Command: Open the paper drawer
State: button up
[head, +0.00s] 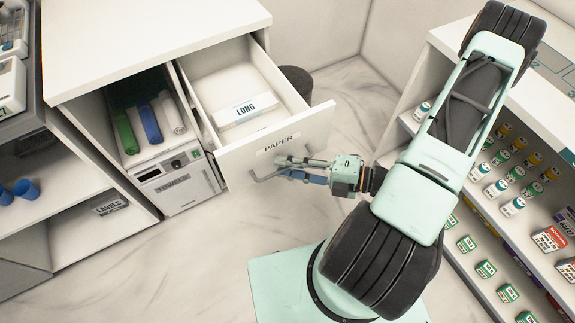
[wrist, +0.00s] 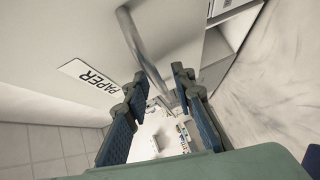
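The paper drawer (head: 233,157), with a white front labelled PAPER, stands pulled well out of the white cabinet. Inside it lies a white stack with a LONG label (head: 245,108). The drawer's grey bar handle (head: 264,179) is on its front; in the wrist view the handle (wrist: 143,50) runs between my fingertips. My gripper (head: 283,168) is at the handle. In the wrist view my gripper (wrist: 158,82) has its fingers apart, with some gap seeming to show beside the bar. Whether a finger touches the bar is hard to tell.
A dark bin (head: 298,80) stands behind the drawer. A shelf of small bottles (head: 515,172) is at the right. Marble floor (head: 180,262) is clear in front.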

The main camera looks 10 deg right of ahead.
jog(key=v, duration=1.2)
dwell(0.3)
